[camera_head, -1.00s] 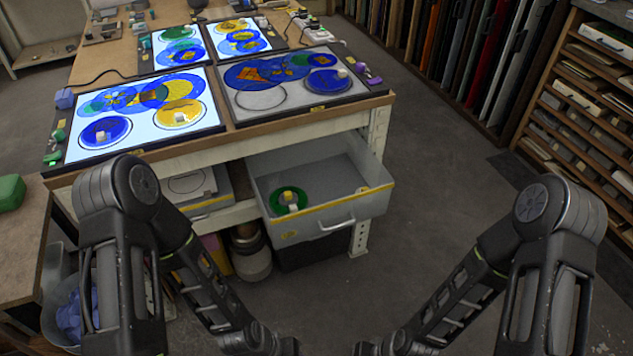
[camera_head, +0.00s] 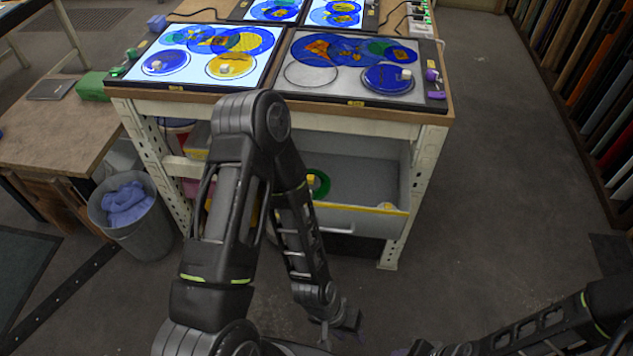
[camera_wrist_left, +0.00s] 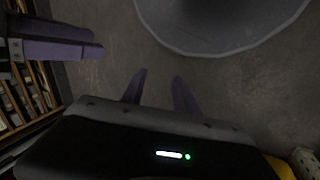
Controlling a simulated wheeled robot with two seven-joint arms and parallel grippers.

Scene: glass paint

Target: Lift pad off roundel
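Several glass roundels carry small pale block-like pads. A dark blue roundel (camera_head: 383,84) with a pad (camera_head: 406,74) lies on the unlit right panel. Another blue roundel (camera_head: 165,62) and a yellow roundel (camera_head: 233,67), each with a pad, lie on the lit left panel. A green roundel (camera_head: 322,185) with a pad (camera_head: 311,181) is in the open drawer, partly hidden by my left arm. My left gripper (camera_head: 350,328) is low in front of the drawer. Its purple fingers (camera_wrist_left: 158,90) are apart and empty. My right gripper's state is unclear; its arm enters at bottom right.
The grey drawer (camera_head: 364,221) sticks out below the bench top (camera_head: 436,111). A bin with blue cloth (camera_head: 140,230) and a side table (camera_head: 60,128) stand left. Racks of sheets (camera_head: 590,90) stand right. Open floor lies between bench and racks.

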